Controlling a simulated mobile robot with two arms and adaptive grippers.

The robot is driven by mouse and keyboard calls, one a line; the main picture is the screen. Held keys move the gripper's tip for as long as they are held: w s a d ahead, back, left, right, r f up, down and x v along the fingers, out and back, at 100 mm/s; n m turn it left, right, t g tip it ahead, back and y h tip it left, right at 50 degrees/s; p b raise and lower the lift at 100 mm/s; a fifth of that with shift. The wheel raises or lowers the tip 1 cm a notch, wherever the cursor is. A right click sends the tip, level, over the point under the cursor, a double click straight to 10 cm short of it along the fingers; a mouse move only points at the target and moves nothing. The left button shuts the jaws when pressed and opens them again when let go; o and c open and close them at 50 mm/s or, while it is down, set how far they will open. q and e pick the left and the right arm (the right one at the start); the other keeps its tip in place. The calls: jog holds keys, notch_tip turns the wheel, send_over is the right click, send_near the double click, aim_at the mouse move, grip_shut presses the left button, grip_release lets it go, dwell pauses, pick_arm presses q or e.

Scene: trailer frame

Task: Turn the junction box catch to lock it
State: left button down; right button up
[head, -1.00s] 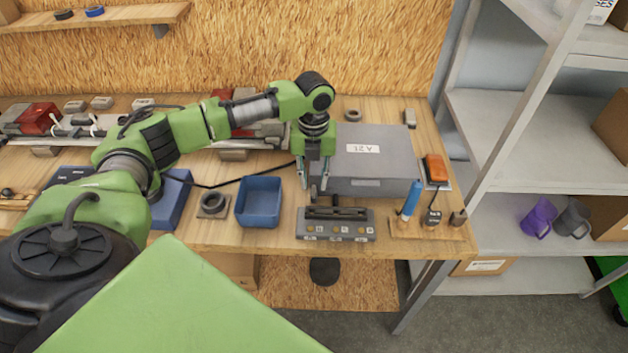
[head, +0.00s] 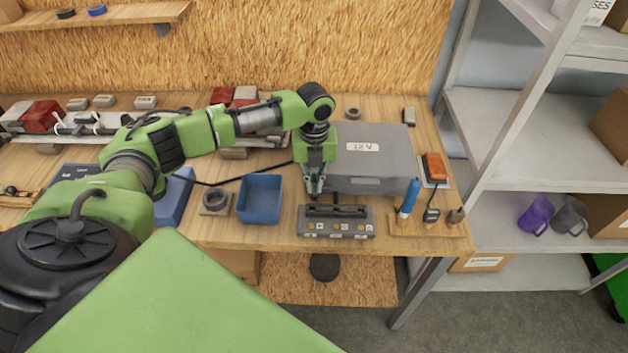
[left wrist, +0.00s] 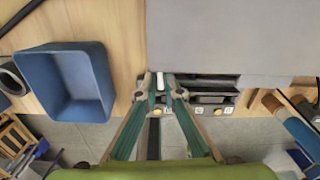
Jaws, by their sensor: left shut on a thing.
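The grey junction box (head: 372,155), with a "12 V" label on its lid, stands closed on the workbench. My left gripper (head: 315,188) points down at the box's front left corner. In the left wrist view its fingers (left wrist: 163,98) are closed together on a small pale upright piece, which looks like the catch (left wrist: 160,82), at the edge of the grey box (left wrist: 230,40). In the head view the fingers hide the catch. How far the catch is turned cannot be made out. My right gripper is not in view.
A dark grey holder (head: 336,222) with slots and small icons stands just in front of the box. A blue bin (head: 260,199) is to the left. A wooden stand (head: 425,227) with a blue-handled tool is to the right. Metal shelves (head: 530,135) stand beyond the bench's right end.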

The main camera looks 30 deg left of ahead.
pick_arm(q)
jog(key=shift+d+r+n+p, duration=0.1)
jog(key=shift+r+n+p, duration=0.2)
jog(key=shift+n+p, duration=0.65)
jog(key=shift+w+f+n, duration=0.2)
jog(key=shift+n, duration=0.55)
jog(key=c, duration=2.2)
grip_release()
jog(key=shift+s, duration=0.1)
